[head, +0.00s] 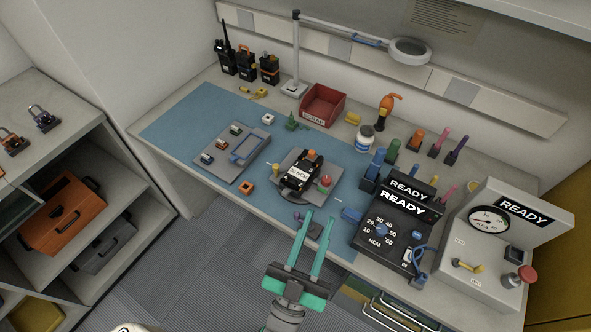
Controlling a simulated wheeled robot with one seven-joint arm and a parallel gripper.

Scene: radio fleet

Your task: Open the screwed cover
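A black radio (310,163) lies in a grey fixture (330,165) on the blue mat, with a white tag reading NCM on it; the first digits are hard to read. I cannot make out its cover or screws at this size. A red knob (325,182) stands at the fixture's front right corner. A small dark grey and purple item (308,225) shows beside and between the fingers.
A torque unit (380,245) reading READY and a gauge box (510,235) stand at the right. Colored drivers (391,150) stand behind them. A red scrap bin (323,104), a lamp arm (340,30) and a grey parts tray (231,150) are around. The mat's left end is clear.

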